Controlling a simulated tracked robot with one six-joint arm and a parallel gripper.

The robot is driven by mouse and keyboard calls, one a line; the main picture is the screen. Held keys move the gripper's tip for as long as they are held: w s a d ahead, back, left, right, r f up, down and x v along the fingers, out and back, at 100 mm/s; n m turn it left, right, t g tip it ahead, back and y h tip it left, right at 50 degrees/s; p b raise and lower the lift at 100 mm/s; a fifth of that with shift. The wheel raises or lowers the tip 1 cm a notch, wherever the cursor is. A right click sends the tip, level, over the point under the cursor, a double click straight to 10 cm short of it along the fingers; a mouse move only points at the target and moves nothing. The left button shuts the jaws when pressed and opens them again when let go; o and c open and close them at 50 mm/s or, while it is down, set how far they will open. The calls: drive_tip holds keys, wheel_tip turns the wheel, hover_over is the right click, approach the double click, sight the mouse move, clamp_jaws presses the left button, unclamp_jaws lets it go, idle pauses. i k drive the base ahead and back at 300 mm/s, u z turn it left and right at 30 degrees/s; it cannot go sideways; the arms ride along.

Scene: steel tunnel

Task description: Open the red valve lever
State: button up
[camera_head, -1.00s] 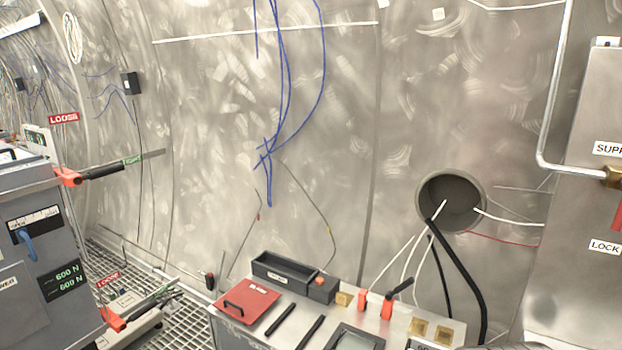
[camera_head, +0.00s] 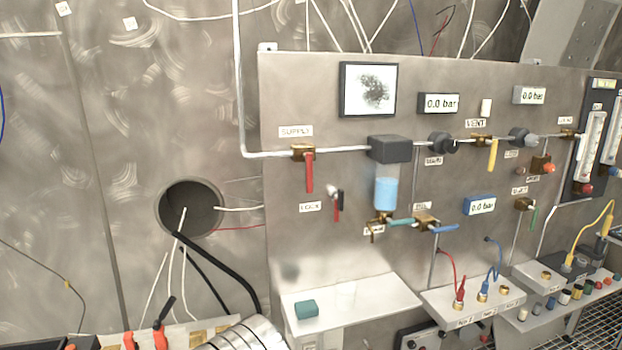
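The red valve lever (camera_head: 309,173) hangs straight down from a brass valve body (camera_head: 303,151) on the steel panel. It sits across the horizontal pipe, under the label SUPPLY (camera_head: 296,131). A second, smaller red piece (camera_head: 337,206) hangs below and to the right, beside the label LOCK (camera_head: 310,207). My gripper is not in view, so its place relative to the lever is hidden.
A white pipe (camera_head: 239,80) bends into the valve from the left. A filter with a blue bowl (camera_head: 386,193) is to the right. Gauges read 0.0 bar (camera_head: 440,103). Below, a shelf (camera_head: 365,296) holds a teal block (camera_head: 306,309). A round wall opening (camera_head: 172,210) has cables.

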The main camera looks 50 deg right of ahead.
sight(308, 156)
drive_tip(key=z, duration=0.25)
drive_tip(key=k, duration=1.1)
drive_tip(key=z, duration=0.7)
drive_tip(key=i, duration=1)
